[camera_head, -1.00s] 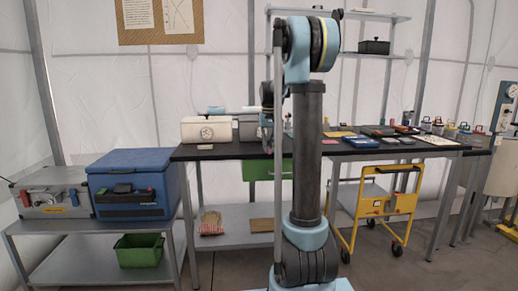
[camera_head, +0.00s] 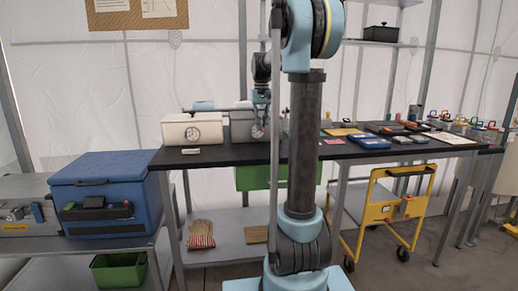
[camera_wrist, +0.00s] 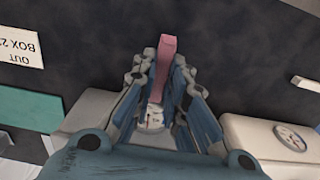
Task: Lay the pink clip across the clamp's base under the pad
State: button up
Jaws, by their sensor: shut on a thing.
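The pink clip (camera_wrist: 164,66) is a slim bar held between the fingers of my gripper (camera_wrist: 163,82), standing out past the fingertips in the wrist view. My gripper is shut on it. In the head view my gripper (camera_head: 261,97) hangs over the back of the dark table, by a grey box with a dial (camera_head: 242,125); the clip is too small to make out there. I cannot pick out the clamp, its base or its pad for certain in either view.
A white box with a dial (camera_head: 192,129) stands left of the grey one on the table (camera_head: 225,155). Several small coloured items crowd the table's right end. A blue cooler (camera_head: 105,180) is at left, a yellow cart (camera_head: 385,205) at right. A paper label (camera_wrist: 20,45) shows in the wrist view.

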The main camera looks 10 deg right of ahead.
aim_at(261, 150)
notch_tip(261, 150, down, 9)
jog(key=shift+a+r, duration=0.1)
jog(key=shift+a, duration=0.05)
dwell(0.4)
jog(key=o, duration=0.7)
